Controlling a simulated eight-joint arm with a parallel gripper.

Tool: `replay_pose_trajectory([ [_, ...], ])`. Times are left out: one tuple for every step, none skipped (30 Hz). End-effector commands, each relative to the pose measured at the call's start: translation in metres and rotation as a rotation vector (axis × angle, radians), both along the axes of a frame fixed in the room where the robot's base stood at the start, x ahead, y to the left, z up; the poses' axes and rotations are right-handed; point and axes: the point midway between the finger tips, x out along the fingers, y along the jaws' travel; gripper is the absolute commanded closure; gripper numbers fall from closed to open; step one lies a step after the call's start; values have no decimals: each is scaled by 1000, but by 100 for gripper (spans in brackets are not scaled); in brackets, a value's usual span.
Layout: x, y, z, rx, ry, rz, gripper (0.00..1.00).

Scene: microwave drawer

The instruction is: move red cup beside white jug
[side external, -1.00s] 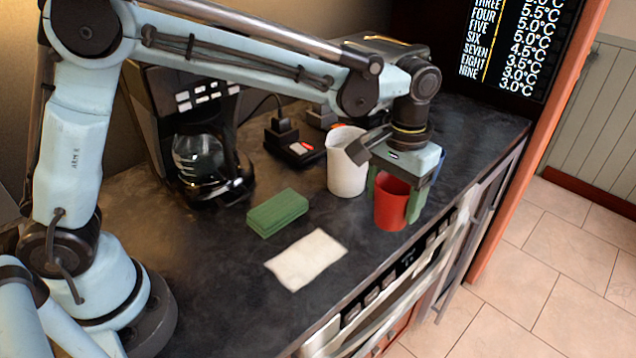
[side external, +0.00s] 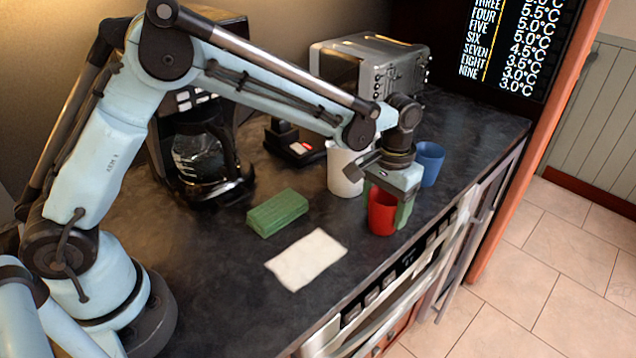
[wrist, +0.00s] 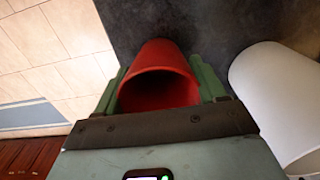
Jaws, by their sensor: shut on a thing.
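The red cup (side external: 381,213) is upright near the front edge of the dark counter, between the green fingers of my gripper (side external: 388,207). The gripper is shut on it from above. In the wrist view the red cup (wrist: 158,75) sits between both fingers of my gripper (wrist: 160,90), its open mouth facing the camera. I cannot tell whether its base touches the counter. The white jug (side external: 343,172) stands just behind and left of the cup, partly hidden by my wrist. In the wrist view the white jug (wrist: 282,95) is to the right, with a small gap from the cup.
A blue cup (side external: 429,162) stands behind and right of my gripper. A green sponge (side external: 277,212) and white cloth (side external: 306,259) lie to the left. A coffee maker (side external: 200,150) and a silver toaster oven (side external: 372,70) stand at the back. The counter's front edge is close.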

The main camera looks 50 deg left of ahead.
Motion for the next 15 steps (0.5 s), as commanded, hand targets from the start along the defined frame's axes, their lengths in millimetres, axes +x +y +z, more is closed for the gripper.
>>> replay_pose_trajectory([
  [0, 0, 0, 0, 0, 0, 60],
  [0, 0, 0, 0, 0, 0, 60],
  [0, 0, -1, 0, 0, 0, 60],
  [0, 0, -2, 0, 0, 0, 60],
  [0, 0, -3, 0, 0, 0, 60],
  [0, 0, -3, 0, 0, 0, 26],
  [0, 0, -3, 0, 0, 0, 21],
  [0, 0, -3, 0, 0, 0, 16],
  [0, 0, -3, 0, 0, 0, 10],
  [0, 0, -3, 0, 0, 0, 6],
  [0, 0, -3, 0, 0, 0, 5],
  [0, 0, -3, 0, 0, 0, 5],
  [0, 0, -3, 0, 0, 0, 5],
  [0, 0, -3, 0, 0, 0, 5],
  [0, 0, -3, 0, 0, 0, 5],
])
